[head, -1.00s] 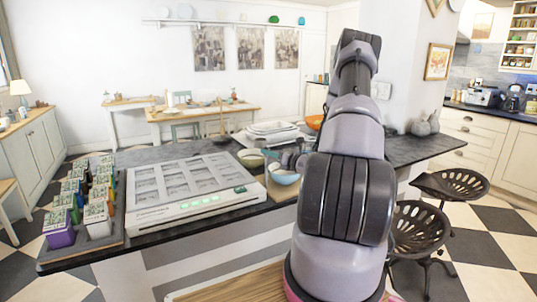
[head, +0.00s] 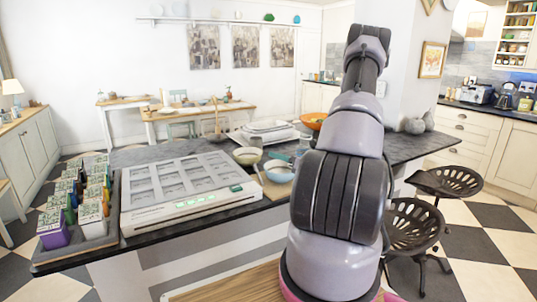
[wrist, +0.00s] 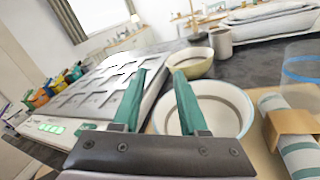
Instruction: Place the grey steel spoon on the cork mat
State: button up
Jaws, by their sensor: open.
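I cannot make out the grey steel spoon in either view. A tan surface (wrist: 262,162), perhaps the cork mat, shows in the wrist view under and beside a cream bowl with a blue rim (wrist: 228,100). A small tan strip (head: 272,189) shows beside the pale blue bowl (head: 279,172) in the head view. My gripper (wrist: 160,78) is open, with two teal fingers apart and nothing between them. Its fingers appear above the counter, in front of the bowls. In the head view my arm hides most of the gripper.
A rolled striped napkin with a tan ring (wrist: 288,125), a second bowl (wrist: 190,63) and a grey mug (wrist: 221,43) crowd the wrist view. A large white panelled device (head: 180,190) and colourful boxes (head: 92,212) fill the counter's left. Black stools (head: 415,224) stand at right.

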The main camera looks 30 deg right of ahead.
notch_tip(320, 180, up, 19)
jog(key=m+g+h, duration=0.5)
jog(key=m+h, duration=0.4)
jog(key=m, duration=1)
jog(key=s+a+r+m+g+y, duration=0.1)
jog(key=s+a+r+m, duration=0.2)
jog(key=s+a+m, duration=0.4)
jog(key=s+a+r+m+g+y, duration=0.2)
jog(key=s+a+r+m, duration=0.2)
jog(key=s+a+m, duration=0.3)
jog(key=s+a+r+m+g+y, duration=0.1)
jog(key=s+a+r+m, duration=0.2)
jog(key=s, duration=0.9)
jog(key=a+m, duration=0.3)
jog(key=a, duration=0.2)
jog(key=shift+r+m+g+y, duration=0.4)
jog(key=shift+s, duration=0.1)
